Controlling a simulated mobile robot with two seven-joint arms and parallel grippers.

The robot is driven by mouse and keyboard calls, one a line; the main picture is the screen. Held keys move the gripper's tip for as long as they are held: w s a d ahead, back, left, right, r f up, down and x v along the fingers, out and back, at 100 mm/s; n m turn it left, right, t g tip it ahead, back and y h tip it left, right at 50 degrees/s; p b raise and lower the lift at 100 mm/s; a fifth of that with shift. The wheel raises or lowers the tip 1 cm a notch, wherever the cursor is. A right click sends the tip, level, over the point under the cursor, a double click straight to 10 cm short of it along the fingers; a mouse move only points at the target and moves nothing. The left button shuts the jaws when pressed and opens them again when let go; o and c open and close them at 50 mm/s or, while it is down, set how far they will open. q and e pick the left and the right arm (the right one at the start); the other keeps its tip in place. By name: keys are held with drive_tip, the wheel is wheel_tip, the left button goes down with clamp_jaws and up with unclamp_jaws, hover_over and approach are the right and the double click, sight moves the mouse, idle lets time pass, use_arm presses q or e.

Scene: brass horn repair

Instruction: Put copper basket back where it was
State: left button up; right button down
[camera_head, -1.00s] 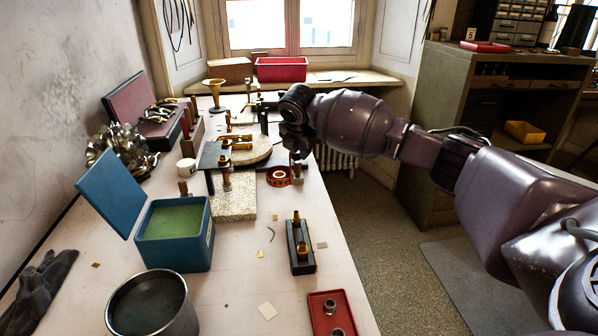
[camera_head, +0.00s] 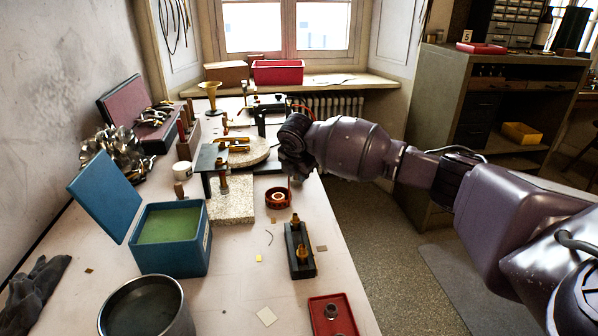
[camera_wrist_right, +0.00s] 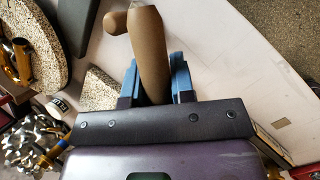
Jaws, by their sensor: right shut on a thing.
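The copper basket (camera_head: 278,201) is a small reddish ring-shaped vessel. In the head view it is just beyond the dark block, over the right part of the bench. A thin upright handle rises from it towards my right gripper (camera_head: 294,174). In the wrist view my right gripper (camera_wrist_right: 157,85) is shut on a brown, rod-like part (camera_wrist_right: 150,50), which appears to be this handle. The basket's bowl is not clear in the wrist view. I cannot tell whether its base touches the bench. My left gripper is not in view.
A dark block with brass pegs (camera_head: 293,262) stands nearer than the basket. A stone slab (camera_head: 235,210) is to its left. An open blue box (camera_head: 185,264), a metal pot (camera_head: 183,322) and a red tray (camera_head: 346,306) are nearer. The bench's right edge is close.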

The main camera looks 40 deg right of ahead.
drive_tip(key=c, duration=1)
unclamp_jaws()
drive_tip(key=shift+o, duration=0.2)
drive_tip(key=p+v, duration=0.1)
drive_tip(key=v, duration=0.4)
drive_tip(key=shift+w+d+r, duration=0.1)
drive_tip(key=shift+r, duration=0.1)
drive_tip(key=p+v, duration=0.2)
drive_tip(key=v, duration=0.5)
drive_tip(key=shift+f, duration=0.15)
